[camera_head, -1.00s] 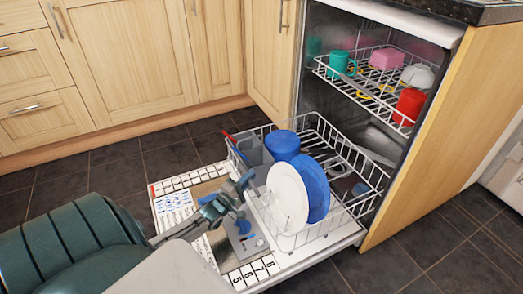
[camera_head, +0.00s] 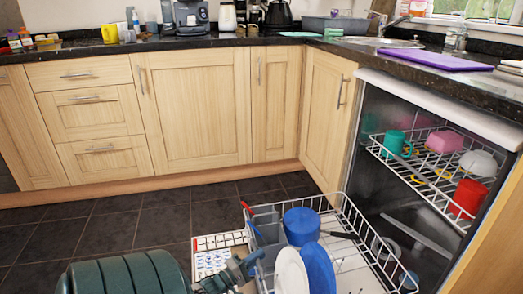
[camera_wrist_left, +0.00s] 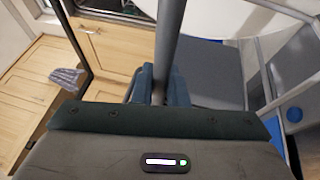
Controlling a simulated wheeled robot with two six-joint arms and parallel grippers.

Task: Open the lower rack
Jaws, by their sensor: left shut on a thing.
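The lower rack (camera_head: 342,232) is a white wire basket, out in front of the dishwasher cavity. It holds a blue cup (camera_head: 301,227), a white plate (camera_head: 290,270), a blue plate (camera_head: 319,268) and a grey cutlery basket (camera_head: 267,238). My left gripper (camera_head: 245,268) is at the rack's front left side, low in the head view. In the left wrist view its blue fingers (camera_wrist_left: 161,84) are closed around a grey bar, which I take as part of the rack. My right gripper is not in view.
The upper rack (camera_head: 425,165) inside the dishwasher (camera_head: 440,85) holds cups and bowls. Wooden cabinets (camera_head: 195,110) line the back and left under a dark countertop (camera_head: 200,43). The dark tiled floor (camera_head: 120,228) is clear on the left.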

